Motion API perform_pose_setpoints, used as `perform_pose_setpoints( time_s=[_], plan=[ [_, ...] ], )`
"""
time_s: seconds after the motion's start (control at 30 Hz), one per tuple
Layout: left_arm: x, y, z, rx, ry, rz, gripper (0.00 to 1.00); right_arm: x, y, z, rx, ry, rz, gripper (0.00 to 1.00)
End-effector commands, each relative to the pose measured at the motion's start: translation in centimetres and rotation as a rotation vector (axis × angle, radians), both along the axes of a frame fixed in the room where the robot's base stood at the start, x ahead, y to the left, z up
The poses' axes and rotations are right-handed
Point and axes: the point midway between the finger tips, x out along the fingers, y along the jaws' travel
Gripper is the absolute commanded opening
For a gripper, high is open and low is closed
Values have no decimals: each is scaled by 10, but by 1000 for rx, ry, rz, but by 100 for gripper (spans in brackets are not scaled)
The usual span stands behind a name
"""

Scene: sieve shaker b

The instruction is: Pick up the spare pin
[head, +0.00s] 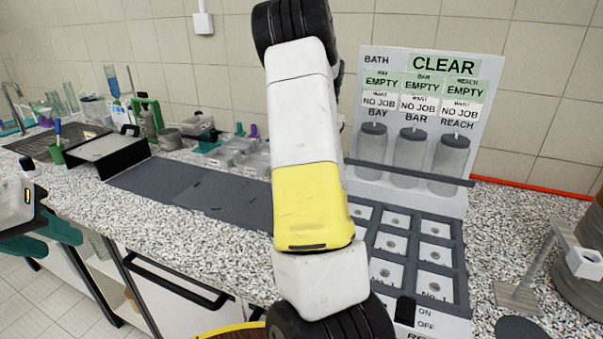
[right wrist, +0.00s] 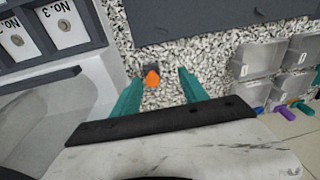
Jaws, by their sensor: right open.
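In the right wrist view, a small pin with an orange tip and a dark base (right wrist: 152,77), which looks like the spare pin, is on the speckled counter. My right gripper (right wrist: 160,77) is open, its two teal fingers on either side of the pin with visible gaps. Whether the fingertips are down at the pin's height is unclear. In the head view the pin and the right gripper do not show; a large white and yellow arm link of mine covers the middle. My left gripper (head: 53,241) is at the left edge, open and empty, in front of the counter.
The bath panel (head: 480,100) with several grey-lidded jars stands at the back right, above a tray of numbered cells (head: 462,275). A dark mat (head: 190,190) lies on the counter. Clear bins (right wrist: 258,60) stand right in the right wrist view. A metal stand (head: 520,298) is far right.

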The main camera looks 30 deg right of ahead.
Motion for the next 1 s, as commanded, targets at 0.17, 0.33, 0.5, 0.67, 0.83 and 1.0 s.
perform_pose_setpoints(
  time_s=[0.17,0.33,0.5,0.67,0.83,1.0],
  plan=[
    [0,0,0,0,0,0,36,10,-27,-18,-51,45,-35,51],
    [0,0,0,0,0,0,36,12,-34,-31,-62,57,-42,51],
    [0,0,0,0,0,0,36,13,-37,-50,-62,57,-43,51],
    [0,0,0,0,0,0,36,14,-42,-73,-62,59,-43,51],
    [0,0,0,0,0,0,36,16,-45,-94,-62,57,-42,51],
    [0,0,0,0,0,0,36,17,-45,-99,-62,54,-42,51]
  ],
)
